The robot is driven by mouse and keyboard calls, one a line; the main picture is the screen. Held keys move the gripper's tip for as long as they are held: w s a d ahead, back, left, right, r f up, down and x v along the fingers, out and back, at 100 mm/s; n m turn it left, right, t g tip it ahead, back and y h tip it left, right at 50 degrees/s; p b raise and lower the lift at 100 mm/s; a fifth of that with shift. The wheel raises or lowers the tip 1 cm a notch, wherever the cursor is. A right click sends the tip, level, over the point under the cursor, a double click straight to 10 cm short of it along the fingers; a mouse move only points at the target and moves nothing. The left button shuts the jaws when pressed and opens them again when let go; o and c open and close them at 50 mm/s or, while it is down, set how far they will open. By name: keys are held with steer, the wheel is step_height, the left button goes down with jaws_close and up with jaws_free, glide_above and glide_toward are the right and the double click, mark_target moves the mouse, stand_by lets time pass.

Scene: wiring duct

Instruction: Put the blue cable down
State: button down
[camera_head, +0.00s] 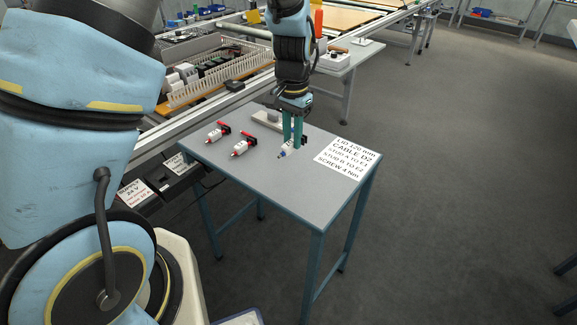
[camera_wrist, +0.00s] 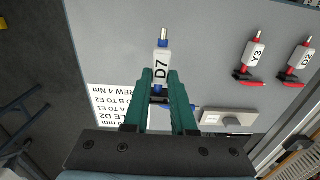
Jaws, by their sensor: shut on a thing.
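The blue cable (camera_head: 285,152) has a white tag reading D7 and blue ends. It also shows in the wrist view (camera_wrist: 162,64), between my gripper's fingertips with its tag pointing away from the palm. My gripper (camera_head: 293,143), with teal fingers, is shut on it and points down over the right half of the small grey table (camera_head: 270,190). The cable is at or just above the tabletop; I cannot tell whether it touches. Part of the cable is hidden between the fingers, and a blue end (camera_wrist: 166,107) shows behind them.
Two red cables lie to the left, tagged Y3 (camera_wrist: 256,55) and D2 (camera_wrist: 302,59). A grey block with a knob (camera_wrist: 230,120) lies close beside the fingers. A printed sheet (camera_head: 347,159) naming cable D2 lies at the right. The table's front is bare.

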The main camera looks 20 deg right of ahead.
step_height(320, 180, down, 7)
steer(key=shift+f+p, duration=0.1)
steer(key=shift+p, duration=0.5)
steer(key=shift+f, duration=0.15)
steer(key=shift+w+f+b, duration=0.1)
steer(key=shift+f+b, duration=0.25)
steer(key=shift+f, duration=0.05)
steer(key=c, duration=0.7)
jaws_free()
steer(key=shift+c, duration=0.2)
